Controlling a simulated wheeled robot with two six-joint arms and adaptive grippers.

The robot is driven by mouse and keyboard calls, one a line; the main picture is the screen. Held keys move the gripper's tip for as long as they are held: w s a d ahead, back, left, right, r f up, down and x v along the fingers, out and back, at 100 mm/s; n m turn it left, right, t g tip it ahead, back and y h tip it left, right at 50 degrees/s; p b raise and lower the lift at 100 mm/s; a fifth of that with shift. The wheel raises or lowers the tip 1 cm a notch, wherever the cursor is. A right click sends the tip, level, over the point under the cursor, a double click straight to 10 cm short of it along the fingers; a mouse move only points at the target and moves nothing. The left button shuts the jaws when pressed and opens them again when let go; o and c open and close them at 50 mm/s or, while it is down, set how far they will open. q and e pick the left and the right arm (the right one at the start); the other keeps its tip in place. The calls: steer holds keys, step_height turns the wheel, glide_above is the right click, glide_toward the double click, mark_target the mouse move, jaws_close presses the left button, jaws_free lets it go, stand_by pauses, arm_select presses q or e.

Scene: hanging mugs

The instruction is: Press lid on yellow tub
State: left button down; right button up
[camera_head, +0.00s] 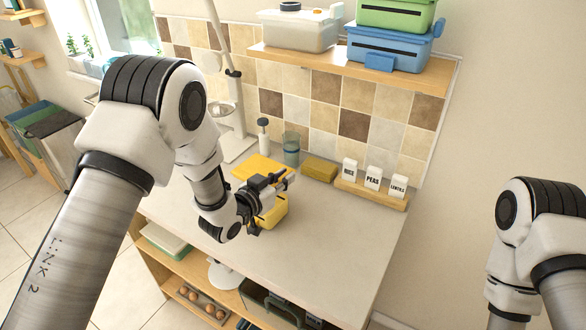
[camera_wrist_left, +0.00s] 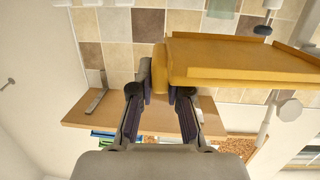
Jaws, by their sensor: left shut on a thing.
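The yellow tub (camera_head: 273,214) stands on the pale worktop, partly hidden under my left gripper. A flat yellow piece with a raised rim, which looks like the lid (camera_head: 254,165), shows just behind the gripper. In the left wrist view the same yellow lid (camera_wrist_left: 240,60) extends to the right from the fingertips. My left gripper (camera_head: 286,181) is shut on its edge; the fingers (camera_wrist_left: 168,85) sit on either side of a small yellow end part. Whether the lid touches the tub is hidden. My right gripper is out of view; only its arm shows at the right edge.
Behind stand a blue-tinted glass (camera_head: 291,148), a white bottle with a dark top (camera_head: 264,137) and a yellow-brown block (camera_head: 319,168). White labelled canisters (camera_head: 373,178) stand on a wooden stand to the right. The front right worktop (camera_head: 335,240) is clear.

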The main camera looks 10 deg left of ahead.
arm_select(q)
steer(key=shift+s+a+r, duration=0.3)
steer(key=shift+s+a, duration=0.1)
steer(key=shift+s, duration=0.2)
steer(key=shift+s+a+r, duration=0.3)
steer(key=shift+s+a, duration=0.05)
steer(key=shift+s, duration=0.45)
steer(key=shift+w+d+f+b, duration=0.15)
steer(key=shift+d+f+b, duration=0.05)
steer(key=shift+d+b, duration=0.1)
steer(key=shift+w+d+f+b, duration=0.15)
steer(key=shift+w+f+b, duration=0.2)
steer(key=shift+f, duration=0.25)
steer(key=shift+w+d+f+b, duration=0.1)
steer(key=shift+w+f+b, duration=0.1)
steer(key=shift+f+b, duration=0.25)
steer(key=b, duration=0.4)
glide_above(270, 219)
steer(key=w+d, duration=0.2)
step_height(270, 219, down, 4)
steer(key=f, duration=0.1)
steer(key=shift+w+f, duration=0.1)
steer(key=shift+w, duration=0.15)
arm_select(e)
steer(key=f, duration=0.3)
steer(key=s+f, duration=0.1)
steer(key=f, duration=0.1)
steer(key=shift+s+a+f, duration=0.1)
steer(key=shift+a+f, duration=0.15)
